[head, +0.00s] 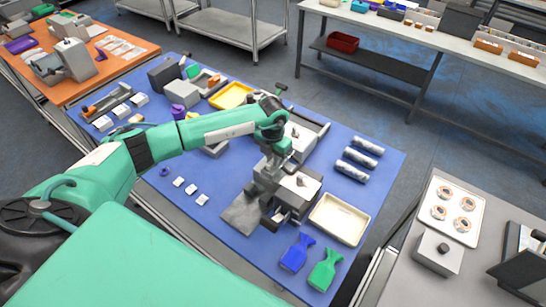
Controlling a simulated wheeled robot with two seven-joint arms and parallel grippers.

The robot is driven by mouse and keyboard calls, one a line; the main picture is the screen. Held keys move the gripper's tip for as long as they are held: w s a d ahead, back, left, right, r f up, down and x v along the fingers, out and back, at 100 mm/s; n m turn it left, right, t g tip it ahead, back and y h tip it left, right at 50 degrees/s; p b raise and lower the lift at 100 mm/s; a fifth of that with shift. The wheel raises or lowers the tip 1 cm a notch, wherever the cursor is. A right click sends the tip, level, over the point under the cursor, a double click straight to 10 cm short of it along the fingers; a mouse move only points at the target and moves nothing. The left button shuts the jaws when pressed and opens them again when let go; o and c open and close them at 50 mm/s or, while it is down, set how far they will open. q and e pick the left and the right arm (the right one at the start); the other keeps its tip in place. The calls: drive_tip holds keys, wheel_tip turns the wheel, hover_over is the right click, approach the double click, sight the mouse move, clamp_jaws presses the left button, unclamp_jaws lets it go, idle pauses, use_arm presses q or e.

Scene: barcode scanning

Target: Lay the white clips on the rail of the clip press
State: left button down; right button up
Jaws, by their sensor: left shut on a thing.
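Three small white clips (191,188) lie in a slanting row on the blue table, left of the grey machine that looks like the clip press (296,187). The press has a flat dark plate (241,214) at its left front. My left gripper (268,177) points down over the left side of the press. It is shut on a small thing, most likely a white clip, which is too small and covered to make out. The rail is hard to pick out, partly behind the gripper. My right gripper is not in view.
A cream tray (340,219) stands right of the press. Blue (297,253) and green (325,270) bottle-shaped pieces lie in front. Silver rolls (356,166) lie at the right; a yellow tray (232,95) is behind my arm. The blue table (225,246) is clear at the front left.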

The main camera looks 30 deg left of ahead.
use_arm(q)
drive_tip(key=shift+f+b, duration=0.45)
drive_tip(key=shift+s+f, duration=0.15)
drive_tip(key=shift+s, duration=0.05)
drive_tip(key=c, duration=1.7)
unclamp_jaws()
drive_tip(key=shift+s+f, duration=0.1)
drive_tip(key=shift+d+r+p, duration=0.1)
drive_tip(key=shift+r+p, duration=0.45)
drive_tip(key=shift+p, duration=0.05)
drive_tip(key=r+b, duration=0.2)
drive_tip(key=shift+w+r+b, duration=0.2)
drive_tip(key=shift+w+b, duration=0.1)
drive_tip(key=shift+w, duration=0.1)
wheel_tip(320, 180, up, 10)
drive_tip(key=b, duration=0.3)
drive_tip(key=shift+s+b, duration=0.1)
drive_tip(key=shift+b, duration=0.25)
